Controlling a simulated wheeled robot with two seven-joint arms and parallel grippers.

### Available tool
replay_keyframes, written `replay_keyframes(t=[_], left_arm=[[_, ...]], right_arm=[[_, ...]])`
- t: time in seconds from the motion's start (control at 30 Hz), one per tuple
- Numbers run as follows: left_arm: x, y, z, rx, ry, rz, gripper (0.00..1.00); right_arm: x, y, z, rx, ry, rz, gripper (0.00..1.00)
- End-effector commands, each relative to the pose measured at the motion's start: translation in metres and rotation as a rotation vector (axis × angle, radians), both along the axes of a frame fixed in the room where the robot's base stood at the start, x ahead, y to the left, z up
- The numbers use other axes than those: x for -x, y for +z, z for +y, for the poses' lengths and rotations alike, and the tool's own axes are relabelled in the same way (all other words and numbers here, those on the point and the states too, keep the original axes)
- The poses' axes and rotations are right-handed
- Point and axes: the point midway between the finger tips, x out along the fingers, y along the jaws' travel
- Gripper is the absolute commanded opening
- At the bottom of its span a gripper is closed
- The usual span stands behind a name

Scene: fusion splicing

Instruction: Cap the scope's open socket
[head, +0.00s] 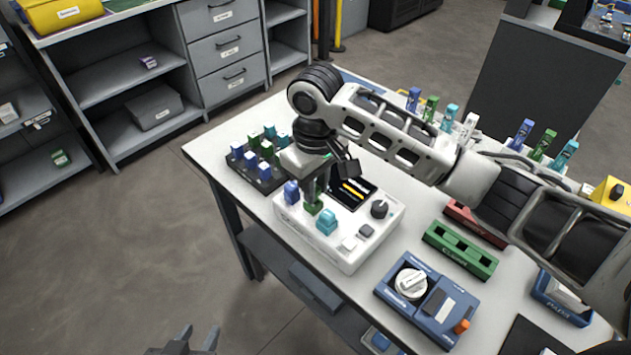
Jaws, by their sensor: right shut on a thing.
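The scope (345,258) is a white box with a dark screen (352,190) and a grey knob (379,209), near the left end of the table. A blue cap (291,193) and a teal cap (327,222) stand on its top. My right gripper (315,192) points down over the scope, shut on a green cap (313,208) between those two. The green cap is at the scope's top; I cannot tell whether it is seated, and the socket under it is hidden. My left gripper (198,341) is low at the bottom edge, off the table, empty with its fingers apart.
A dark tray (262,184) of several blue and teal caps sits left of the scope. A blue splicer-like device (430,300), a green holder (461,249) and a red holder (475,222) lie to the right. Several coloured pieces stand along the back, beyond my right arm.

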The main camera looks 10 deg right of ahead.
Motion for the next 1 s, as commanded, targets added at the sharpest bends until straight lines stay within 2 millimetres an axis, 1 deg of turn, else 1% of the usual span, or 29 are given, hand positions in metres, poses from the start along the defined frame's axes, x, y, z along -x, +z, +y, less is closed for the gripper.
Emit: replay_keyframes(t=[0.17, 0.63, 1.0], left_arm=[[-0.002, 0.002, 0.000, 0.000, 0.000, -0.005, 0.36], [-0.004, 0.017, 0.000, 0.000, 0.000, -0.008, 0.36], [-0.001, 0.015, 0.000, 0.000, -0.001, -0.002, 0.36]], right_arm=[[0.000, 0.001, 0.000, 0.000, 0.000, 0.000, 0.04], [0.000, 0.002, 0.000, 0.000, 0.000, 0.000, 0.04], [0.000, 0.000, 0.000, 0.000, 0.001, 0.000, 0.04]])
